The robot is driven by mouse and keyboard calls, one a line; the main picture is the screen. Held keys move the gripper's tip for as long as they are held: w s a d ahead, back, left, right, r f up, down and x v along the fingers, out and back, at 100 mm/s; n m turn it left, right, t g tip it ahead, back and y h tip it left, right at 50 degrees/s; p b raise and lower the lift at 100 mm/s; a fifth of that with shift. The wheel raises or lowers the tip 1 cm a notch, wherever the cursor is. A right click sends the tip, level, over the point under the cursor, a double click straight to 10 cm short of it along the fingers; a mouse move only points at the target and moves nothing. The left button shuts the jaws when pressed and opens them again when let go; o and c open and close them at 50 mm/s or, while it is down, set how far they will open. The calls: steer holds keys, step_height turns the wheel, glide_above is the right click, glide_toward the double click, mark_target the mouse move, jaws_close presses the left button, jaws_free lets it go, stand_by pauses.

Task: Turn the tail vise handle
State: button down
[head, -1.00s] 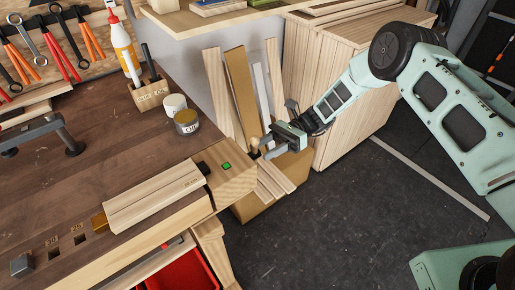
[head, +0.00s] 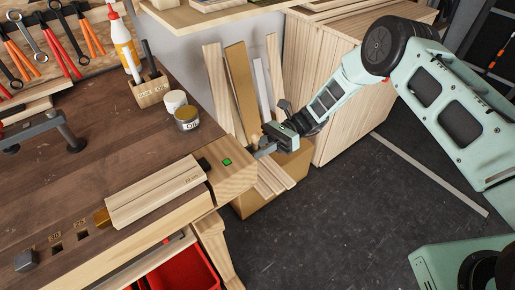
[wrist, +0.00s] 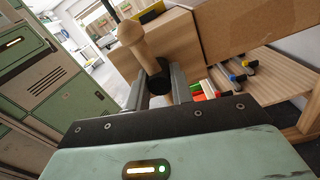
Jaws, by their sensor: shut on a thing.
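The tail vise (head: 232,182) is the pale wooden block at the bench's right end, with a green square on top. Its handle (wrist: 143,45) is a light wooden bar with a round knob, rising from a dark hub in the wrist view. My gripper (wrist: 163,92) is shut on the handle, one finger on each side near the hub. In the head view my gripper (head: 262,149) is just right of the vise block and hides most of the handle. A pale board (head: 155,189) lies on the bench between a brass dog (head: 102,217) and a dark dog (head: 204,164).
Upright boards (head: 241,90) stand in a cardboard box (head: 250,205) behind and below my gripper. A wooden cabinet (head: 330,85) is to the right. Tins (head: 187,118) and a tool block (head: 150,92) stand on the bench. The floor at front right is clear.

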steer(key=shift+n, duration=0.3)
steer(key=n+b, duration=0.2)
steer(key=shift+f+n+b, duration=0.15)
steer(key=shift+n+b, duration=0.15)
steer(key=shift+n, duration=0.1)
steer(key=n+b, duration=0.3)
steer(key=n, duration=0.2)
steer(key=shift+n, duration=0.3)
steer(key=n+b, duration=0.2)
steer(key=n, duration=0.2)
steer(key=shift+b, duration=0.3)
steer(key=n+b, duration=0.2)
steer(key=n, duration=0.3)
steer(key=shift+b, duration=0.3)
steer(key=n+b, duration=0.2)
steer(key=n, duration=0.2)
steer(key=shift+n+b, duration=0.3)
steer(key=shift+b, duration=0.05)
steer(key=n+b, duration=0.3)
steer(key=n, duration=0.1)
steer(key=shift+s+n, duration=0.1)
steer(key=shift+n, duration=0.2)
steer(key=n+b, duration=0.3)
steer(key=n, duration=0.1)
steer(key=shift+a+f, duration=0.1)
steer(key=shift+n+b, duration=1.55)
steer(key=shift+n, duration=0.45)
